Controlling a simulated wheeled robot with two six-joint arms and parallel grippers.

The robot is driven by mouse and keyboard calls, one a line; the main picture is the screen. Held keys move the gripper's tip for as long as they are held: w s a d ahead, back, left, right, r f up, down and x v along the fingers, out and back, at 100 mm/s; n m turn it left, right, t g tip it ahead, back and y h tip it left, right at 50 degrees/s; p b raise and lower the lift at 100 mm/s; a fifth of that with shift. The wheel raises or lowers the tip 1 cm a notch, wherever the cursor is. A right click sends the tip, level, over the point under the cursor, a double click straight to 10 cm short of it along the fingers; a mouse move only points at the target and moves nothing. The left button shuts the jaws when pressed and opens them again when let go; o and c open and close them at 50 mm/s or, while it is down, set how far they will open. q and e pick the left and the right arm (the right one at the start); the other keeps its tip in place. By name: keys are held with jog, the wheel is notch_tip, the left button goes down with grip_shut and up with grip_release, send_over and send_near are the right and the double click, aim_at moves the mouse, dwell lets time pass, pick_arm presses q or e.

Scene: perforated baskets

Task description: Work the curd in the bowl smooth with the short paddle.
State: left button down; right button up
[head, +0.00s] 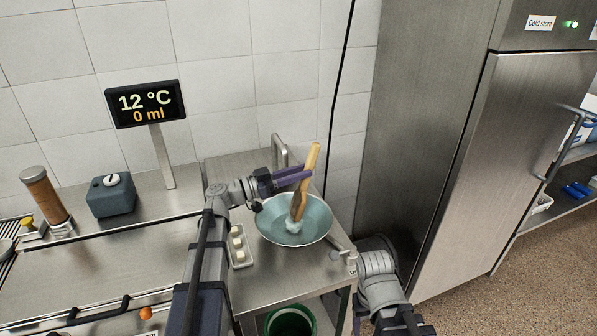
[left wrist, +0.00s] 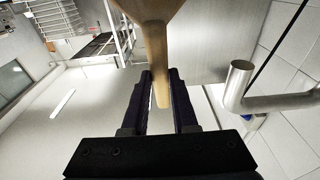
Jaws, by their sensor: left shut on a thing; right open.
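A pale blue-grey bowl (head: 272,236) stands on the steel counter in the head view. White curd (head: 293,225) lies in it around the foot of the wooden paddle (head: 314,156). My left gripper (head: 298,177) is shut on the paddle above the bowl. The paddle is tilted slightly, with its handle up and its lower end in the bowl at the curd. In the left wrist view, the paddle (left wrist: 154,45) passes between the dark fingers of my left gripper (left wrist: 160,85). My right arm shows at the lower right of the head view, but its gripper does not show.
A display (head: 146,103) reads 12 °C and 0 ml. A bent steel pipe (head: 279,149) stands behind the bowl. A green bucket (head: 290,318) is below the counter. A steel cold store (head: 425,130) stands right.

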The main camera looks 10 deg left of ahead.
pick_arm(q)
jog(key=shift+s+d, duration=0.35)
jog(key=shift+s, duration=0.2)
jog(key=shift+w, duration=0.1)
jog(key=shift+w+a+r, duration=0.1)
jog(key=shift+w+a, duration=0.5)
jog(key=shift+w, duration=0.25)
jog(key=shift+s+d, duration=0.1)
jog(key=shift+s, duration=0.05)
jog(key=shift+s+d, duration=0.5)
jog(key=shift+s, duration=0.3)
jog(key=shift+w, duration=0.1)
jog(key=shift+w+a, duration=0.6)
jog(key=shift+w, duration=0.25)
jog(key=shift+s+d, duration=0.1)
jog(key=shift+s, duration=0.05)
